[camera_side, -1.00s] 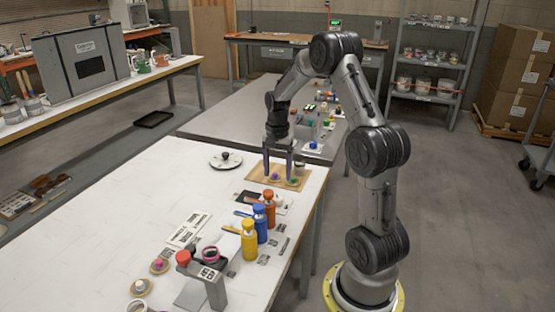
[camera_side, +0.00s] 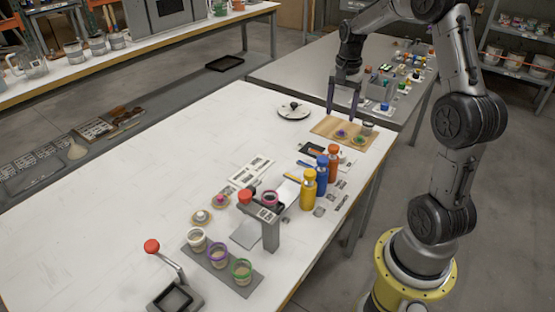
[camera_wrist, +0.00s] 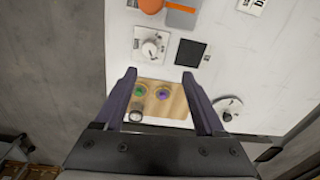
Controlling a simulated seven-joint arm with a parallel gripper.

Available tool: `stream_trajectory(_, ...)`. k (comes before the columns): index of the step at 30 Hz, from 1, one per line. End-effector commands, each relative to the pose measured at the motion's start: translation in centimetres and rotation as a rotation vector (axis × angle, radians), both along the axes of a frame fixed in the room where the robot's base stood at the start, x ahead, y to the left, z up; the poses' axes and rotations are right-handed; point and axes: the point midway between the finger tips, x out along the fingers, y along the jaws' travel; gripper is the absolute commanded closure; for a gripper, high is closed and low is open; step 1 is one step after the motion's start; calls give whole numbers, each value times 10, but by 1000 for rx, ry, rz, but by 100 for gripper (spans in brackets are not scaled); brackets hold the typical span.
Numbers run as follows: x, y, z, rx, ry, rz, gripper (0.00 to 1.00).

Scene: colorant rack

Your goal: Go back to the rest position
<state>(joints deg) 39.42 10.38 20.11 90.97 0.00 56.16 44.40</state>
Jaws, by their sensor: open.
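My gripper (camera_side: 342,100) is open and empty. In the side view its fingers point down above the wooden board (camera_side: 326,128) at the far end of the white table. The wrist view shows both fingers (camera_wrist: 160,95) spread, with the board (camera_wrist: 172,113) seen between them. On the board are a purple-topped item (camera_side: 341,133), a green-topped item (camera_side: 359,139) and a small grey cup (camera_side: 367,128). The fingers look clear of these items.
Yellow (camera_side: 308,188), blue (camera_side: 321,175) and orange (camera_side: 333,163) bottles stand along the table's right side. A grey stand (camera_side: 270,232) with a red knob is nearer. A round white dish (camera_side: 294,111) lies left of the board. The table's left half is mostly clear.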

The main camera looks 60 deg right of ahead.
Motion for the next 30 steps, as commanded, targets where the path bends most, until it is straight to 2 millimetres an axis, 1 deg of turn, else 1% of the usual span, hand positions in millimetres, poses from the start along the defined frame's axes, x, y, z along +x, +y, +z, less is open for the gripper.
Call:
stream_trajectory(1,11,15,21,-28,-37,43,28)
stream_trajectory(2,15,27,33,-43,-57,72,28)
stream_trajectory(3,18,46,50,-63,-85,113,28)
stream_trajectory(5,17,77,75,-89,-129,186,28)
stream_trajectory(6,14,97,89,-105,-156,242,28)
stream_trajectory(8,5,127,107,-128,-196,332,28)
stream_trajectory(9,-3,146,117,-143,-221,398,28)
stream_trajectory(11,-18,172,129,-165,-257,498,28)
stream_trajectory(12,-30,188,135,-180,-280,567,28)
stream_trajectory(13,-39,200,139,-191,-297,621,28)
stream_trajectory(15,-63,223,144,-219,-335,748,28)
stream_trajectory(17,-84,240,144,-242,-365,859,28)
stream_trajectory(18,-98,249,142,-259,-383,931,28)
stream_trajectory(21,-129,264,131,-297,-411,1100,28)
stream_trajectory(24,-152,270,114,-328,-410,1238,28)
stream_trajectory(27,-163,269,96,-339,-373,1338,28)
stream_trajectory(28,-165,269,92,-339,-363,1362,28)
stream_trajectory(30,-164,269,92,-351,-357,1401,28)
